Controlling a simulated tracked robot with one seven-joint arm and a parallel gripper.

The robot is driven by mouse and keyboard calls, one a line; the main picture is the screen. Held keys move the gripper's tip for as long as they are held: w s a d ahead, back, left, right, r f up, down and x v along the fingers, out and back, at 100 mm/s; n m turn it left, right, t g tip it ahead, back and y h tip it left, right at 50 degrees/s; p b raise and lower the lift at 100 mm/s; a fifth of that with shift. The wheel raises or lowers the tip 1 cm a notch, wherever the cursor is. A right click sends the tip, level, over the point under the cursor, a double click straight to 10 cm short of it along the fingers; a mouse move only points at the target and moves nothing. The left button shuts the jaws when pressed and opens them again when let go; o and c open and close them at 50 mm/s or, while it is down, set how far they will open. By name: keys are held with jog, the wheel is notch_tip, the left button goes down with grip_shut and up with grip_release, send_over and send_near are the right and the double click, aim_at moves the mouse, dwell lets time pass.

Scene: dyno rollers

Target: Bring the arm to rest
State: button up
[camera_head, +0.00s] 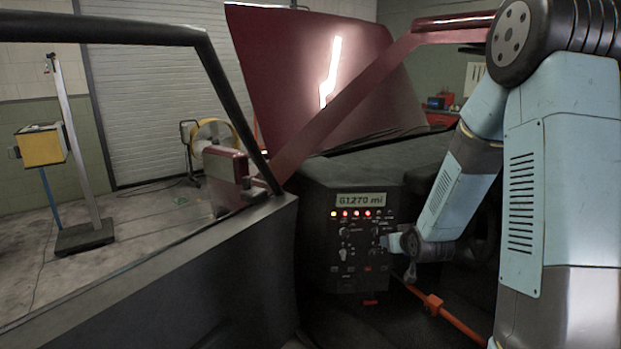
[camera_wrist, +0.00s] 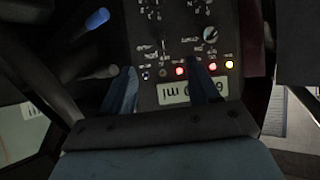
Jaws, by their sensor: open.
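My arm comes down from the upper right in the head view. My gripper (camera_head: 392,243) is at its end, close to the right side of the dark instrument panel (camera_head: 352,281). In the wrist view my gripper (camera_wrist: 161,72) has its two blue-grey fingers apart, with nothing held between them. The panel's knobs and lamps show between and beyond the fingers there. Whether a finger touches the panel, I cannot tell.
The panel has a mileage display (camera_head: 361,200) and lit red and yellow lamps. An orange bar (camera_head: 434,304) lies below my gripper. The car door (camera_head: 160,280) and red pillar (camera_head: 340,105) bound the left. A blue-tipped stalk (camera_wrist: 97,18) is beside the panel.

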jog(key=s+r+g+h, duration=0.1)
jog(key=s+r+g, duration=0.1)
jog(key=s+r, duration=0.55)
jog(key=s+r+g, duration=0.1)
jog(key=s+r, duration=0.4)
jog(key=s, duration=0.4)
jog(key=s+a+r+m+g, duration=0.1)
jog(key=s+r, duration=0.4)
jog(key=s, duration=0.3)
jog(key=s+r+g, duration=0.2)
jog(key=s+r, duration=0.3)
jog(key=s, duration=0.4)
jog(key=shift+s+a, duration=0.25)
jog(key=shift+s, duration=0.1)
